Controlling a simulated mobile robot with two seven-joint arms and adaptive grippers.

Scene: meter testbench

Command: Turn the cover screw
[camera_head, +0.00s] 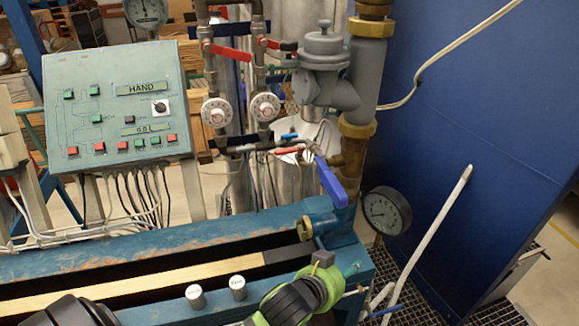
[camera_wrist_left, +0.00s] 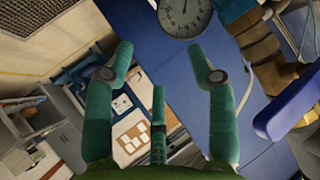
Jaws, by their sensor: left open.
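I cannot pick out the cover screw for certain in either view. A grey valve body (camera_head: 324,75) with a round top cap stands on the upright pipe in the head view. A brass fitting (camera_head: 305,228) sits at the end of the blue bench beam. My left gripper (camera_head: 322,278) is at the bottom centre of the head view, in front of the beam's right end. In the left wrist view the left gripper (camera_wrist_left: 160,52) has its green fingers spread, with nothing between them. The right gripper is not in view.
A pressure gauge (camera_head: 386,211) is right of the pipe, and also at the top of the wrist view (camera_wrist_left: 184,14). A blue lever (camera_head: 331,183) hangs by the pipe. Two small cylinders (camera_head: 238,288) stand near the gripper. A control panel (camera_head: 118,105) is at left, a blue wall (camera_head: 480,110) right.

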